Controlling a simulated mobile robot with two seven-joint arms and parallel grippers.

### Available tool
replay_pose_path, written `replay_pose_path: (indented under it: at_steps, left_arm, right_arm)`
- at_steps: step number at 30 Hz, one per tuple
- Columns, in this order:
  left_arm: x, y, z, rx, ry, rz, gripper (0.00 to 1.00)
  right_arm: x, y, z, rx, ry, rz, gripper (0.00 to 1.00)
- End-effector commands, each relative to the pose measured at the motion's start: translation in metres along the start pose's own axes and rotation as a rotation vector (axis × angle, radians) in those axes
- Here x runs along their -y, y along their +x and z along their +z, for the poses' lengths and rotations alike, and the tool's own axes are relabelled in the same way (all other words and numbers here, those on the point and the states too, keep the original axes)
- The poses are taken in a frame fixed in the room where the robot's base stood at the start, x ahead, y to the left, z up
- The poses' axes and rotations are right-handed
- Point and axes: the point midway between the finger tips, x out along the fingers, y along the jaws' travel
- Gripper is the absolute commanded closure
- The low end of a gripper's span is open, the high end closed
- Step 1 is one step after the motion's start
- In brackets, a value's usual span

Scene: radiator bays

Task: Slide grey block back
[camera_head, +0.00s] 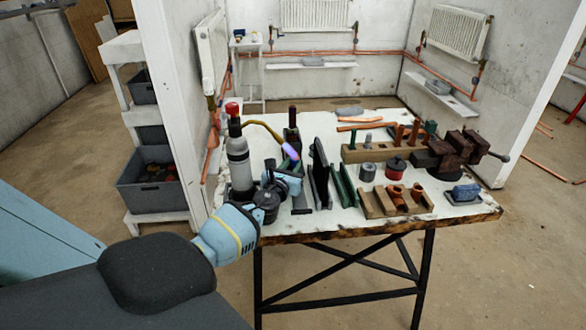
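A flat grey piece (349,112) lies at the back edge of the white worktable (336,218). I cannot tell for sure that it is the grey block. My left gripper (294,172) is over the table's left part, between the grey bottle (238,165) and a dark upright plate (320,168). It is well in front of the flat grey piece. Its fingers are small and mixed with dark items, so I cannot tell whether they are open or hold anything. My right gripper is out of view.
A wooden block with pegs (380,152), a rusty vise (462,149), a red tin (396,168), a wooden holder with copper fittings (397,202) and a blue item on a grey tray (464,193) crowd the right.

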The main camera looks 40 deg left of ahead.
Motion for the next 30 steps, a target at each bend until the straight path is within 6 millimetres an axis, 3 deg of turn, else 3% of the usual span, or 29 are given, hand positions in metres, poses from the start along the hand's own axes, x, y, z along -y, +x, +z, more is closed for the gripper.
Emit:
replay_pose_path:
  at_steps: [4, 5, 10, 20, 30]
  left_arm:
    - [-0.002, 0.001, 0.000, 0.000, 0.002, 0.004, 1.00]
    - [-0.002, 0.001, 0.001, 0.000, 0.002, 0.004, 0.72]
    - [-0.002, 0.001, 0.001, 0.002, 0.001, 0.004, 0.51]
    - [-0.004, -0.002, 0.003, 0.004, 0.002, 0.008, 0.51]
    - [0.000, -0.042, 0.004, 0.004, 0.000, 0.001, 0.51]
  right_arm:
    - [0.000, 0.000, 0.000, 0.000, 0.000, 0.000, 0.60]
    - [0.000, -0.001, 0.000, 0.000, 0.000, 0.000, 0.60]
    - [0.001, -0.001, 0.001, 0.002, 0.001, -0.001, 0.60]
    - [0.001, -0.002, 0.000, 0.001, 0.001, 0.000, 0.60]
    - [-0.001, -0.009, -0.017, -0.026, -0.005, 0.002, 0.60]
